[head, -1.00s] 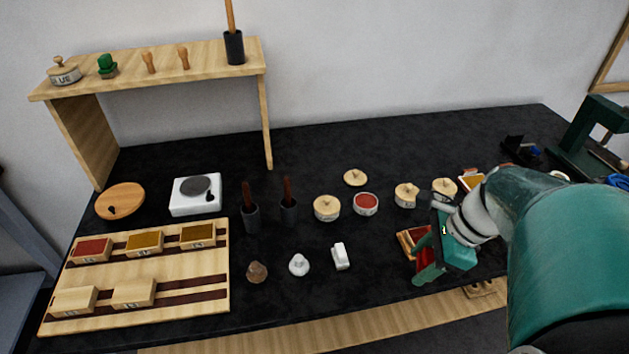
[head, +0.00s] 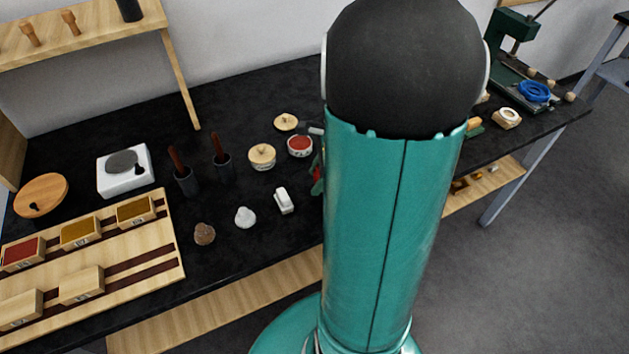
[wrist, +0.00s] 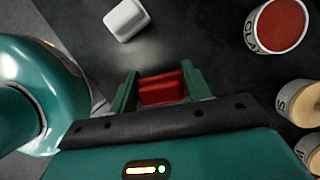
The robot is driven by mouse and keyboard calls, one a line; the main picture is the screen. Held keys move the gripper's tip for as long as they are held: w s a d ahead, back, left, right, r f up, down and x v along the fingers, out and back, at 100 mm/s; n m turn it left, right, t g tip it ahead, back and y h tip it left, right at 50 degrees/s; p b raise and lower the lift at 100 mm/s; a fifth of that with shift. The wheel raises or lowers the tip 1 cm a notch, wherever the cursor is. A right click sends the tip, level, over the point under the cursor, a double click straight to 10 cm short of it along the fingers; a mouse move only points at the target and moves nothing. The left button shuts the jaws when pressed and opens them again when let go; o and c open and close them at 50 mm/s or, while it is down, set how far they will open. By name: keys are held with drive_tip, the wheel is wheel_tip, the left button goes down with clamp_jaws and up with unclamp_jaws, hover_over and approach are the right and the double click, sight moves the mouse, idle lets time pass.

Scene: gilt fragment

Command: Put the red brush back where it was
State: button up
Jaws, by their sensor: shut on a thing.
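My gripper (wrist: 158,74) is shut on a red block-like thing, which I take to be the red brush (wrist: 162,91). It sits between the two green fingers in the wrist view; its lower part and bristles cannot be made out. In the head view my arm hides most of the gripper, and only slivers of green and red (head: 317,183) show at the arm's left edge. They are just right of the white block (head: 284,200), which lies ahead of the fingers in the wrist view (wrist: 126,18). Two dark cups (head: 186,182) (head: 224,168) hold brown-red handles.
A grey lump (head: 245,217) and a brown lump (head: 204,233) lie left. A wooden tray (head: 150,245) holds small boxes. A shelf (head: 85,40) stands at the back left.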

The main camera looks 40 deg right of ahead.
drive_tip(key=shift+w+f, duration=0.15)
drive_tip(key=shift+f, duration=1.55)
drive_tip(key=shift+f, duration=0.1)
drive_tip(key=o, duration=0.9)
drive_tip(key=shift+o, duration=0.2)
drive_tip(key=v, duration=1.2)
drive_tip(key=a+r+n+t+h, duration=0.1)
drive_tip(key=a+r+n, duration=0.2)
drive_tip(key=a+n, duration=0.5)
drive_tip(key=s+a+r+n+t+h, duration=0.1)
drive_tip(key=a+r+n, duration=0.3)
drive_tip(key=a+n, duration=0.5)
drive_tip(key=s+a+r+n+h, duration=0.1)
drive_tip(key=a+r+n, duration=0.2)
drive_tip(key=a+n, duration=0.5)
drive_tip(key=shift+a+r+n+t+h, duration=0.3)
drive_tip(key=shift+a+n+t, duration=0.1)
drive_tip(key=shift+a, duration=0.1)
